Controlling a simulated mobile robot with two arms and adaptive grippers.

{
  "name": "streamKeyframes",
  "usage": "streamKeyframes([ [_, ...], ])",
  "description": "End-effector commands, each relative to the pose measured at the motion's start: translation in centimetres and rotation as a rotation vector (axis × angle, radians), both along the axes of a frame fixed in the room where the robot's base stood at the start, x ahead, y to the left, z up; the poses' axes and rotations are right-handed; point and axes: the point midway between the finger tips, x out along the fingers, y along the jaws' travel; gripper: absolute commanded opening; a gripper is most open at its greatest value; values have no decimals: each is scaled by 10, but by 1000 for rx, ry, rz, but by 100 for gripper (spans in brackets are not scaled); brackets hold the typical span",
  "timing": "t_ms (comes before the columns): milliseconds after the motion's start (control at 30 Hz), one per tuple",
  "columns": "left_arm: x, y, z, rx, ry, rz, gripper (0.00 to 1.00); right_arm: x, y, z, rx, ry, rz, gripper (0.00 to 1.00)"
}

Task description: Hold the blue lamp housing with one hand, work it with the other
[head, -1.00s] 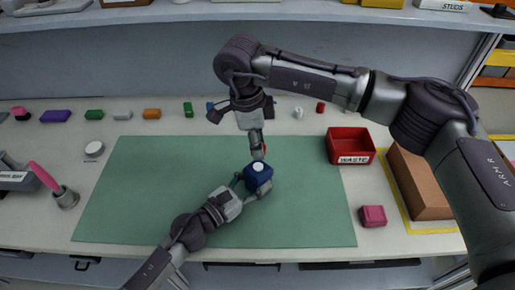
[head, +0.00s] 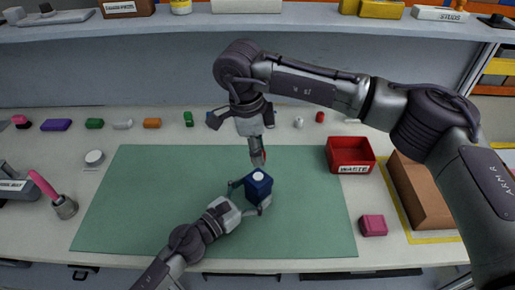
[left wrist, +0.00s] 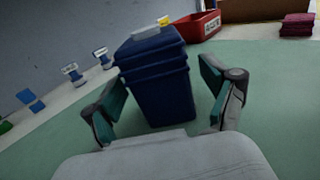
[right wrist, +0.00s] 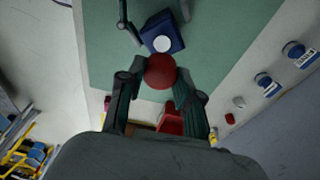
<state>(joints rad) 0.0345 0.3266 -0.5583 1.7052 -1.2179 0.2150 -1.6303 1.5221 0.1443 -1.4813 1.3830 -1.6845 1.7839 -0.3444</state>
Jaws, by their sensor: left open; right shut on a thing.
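The blue lamp housing (head: 259,185) is a dark blue block with a white round spot on top, above the green mat. It also shows between my left fingers in the left wrist view (left wrist: 160,85). My left gripper (head: 248,197) is open, with one finger on each side of the housing; whether they touch it is unclear. My right gripper (head: 257,152) is above and behind the housing, pointing down. It is shut on a red round-ended thing (right wrist: 160,70), largely hidden by the fingers in the head view. The red thing appears apart from the housing.
The green mat (head: 130,210) is mostly clear. A red waste bin (head: 350,168), a pink block (head: 373,225) and a brown box (head: 420,190) stand to the right. Several small coloured pieces line the back. A pink-handled tool (head: 45,187) is at left.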

Motion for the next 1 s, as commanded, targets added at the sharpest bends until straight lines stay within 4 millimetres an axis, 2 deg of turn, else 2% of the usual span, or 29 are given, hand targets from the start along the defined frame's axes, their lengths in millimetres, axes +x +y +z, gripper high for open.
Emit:
streamKeyframes([
  [533, -71, 71, -2, 1, 5, 0, 85, 0, 0, 0, 0, 0, 0, 3],
  [733, -82, 82, -1, 1, 1, 0, 85, 0, 0, 0, 0, 0, 0, 3],
  [1000, -83, 83, 0, 1, 1, 0, 85, 0, 0, 0, 0, 0, 0, 3],
])
